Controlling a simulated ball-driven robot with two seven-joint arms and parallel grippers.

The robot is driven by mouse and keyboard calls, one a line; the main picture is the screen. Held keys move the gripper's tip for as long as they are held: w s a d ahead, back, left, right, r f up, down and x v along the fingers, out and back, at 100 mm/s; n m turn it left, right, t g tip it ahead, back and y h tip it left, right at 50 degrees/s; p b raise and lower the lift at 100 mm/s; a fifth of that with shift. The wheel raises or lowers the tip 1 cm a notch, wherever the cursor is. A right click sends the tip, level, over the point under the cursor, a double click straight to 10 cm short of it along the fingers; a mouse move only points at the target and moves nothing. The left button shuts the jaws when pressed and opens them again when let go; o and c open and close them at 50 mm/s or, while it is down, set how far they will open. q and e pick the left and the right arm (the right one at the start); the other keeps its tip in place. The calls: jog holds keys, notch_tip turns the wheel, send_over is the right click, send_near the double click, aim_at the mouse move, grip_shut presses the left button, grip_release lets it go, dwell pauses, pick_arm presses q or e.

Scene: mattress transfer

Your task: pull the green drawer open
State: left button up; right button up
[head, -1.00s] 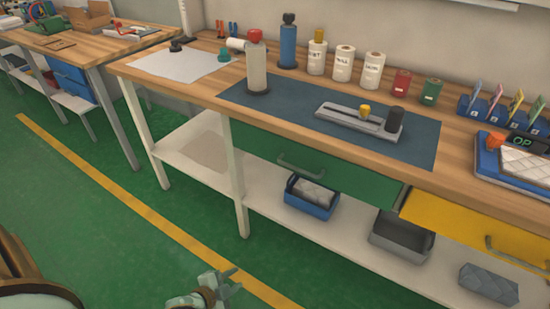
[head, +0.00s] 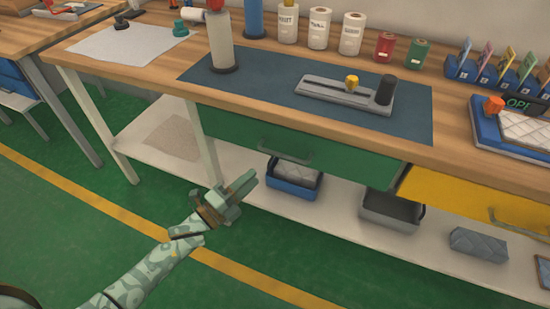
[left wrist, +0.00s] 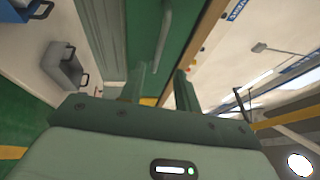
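The green drawer (head: 340,158) sits under the workbench top, its front flush with the bench edge, so it looks shut. Its grey bar handle (head: 285,153) is on the front. My left gripper (head: 249,182) is in front of and to the left of the handle in the head view, apart from it, with no object in it. In the left wrist view, the gripper's two fingers (left wrist: 160,88) stand apart, and the handle (left wrist: 161,38) shows beyond the gap between them against the green drawer front (left wrist: 145,28). My right gripper is not in view.
A yellow drawer (head: 460,203) is to the right of the green one. On the lower shelf are a blue bin (head: 292,188) and a grey bin (head: 385,215). White bench legs (head: 203,145) stand left of the drawer. The green floor in front is clear.

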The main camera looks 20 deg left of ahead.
pick_arm(q)
jog(key=b+x, duration=0.1)
jog(key=x, duration=0.8)
jog(key=shift+w+d+b, duration=0.2)
jog(key=shift+w+b, duration=0.1)
jog(key=shift+b, duration=0.05)
jog(key=shift+c, duration=0.2)
grip_shut()
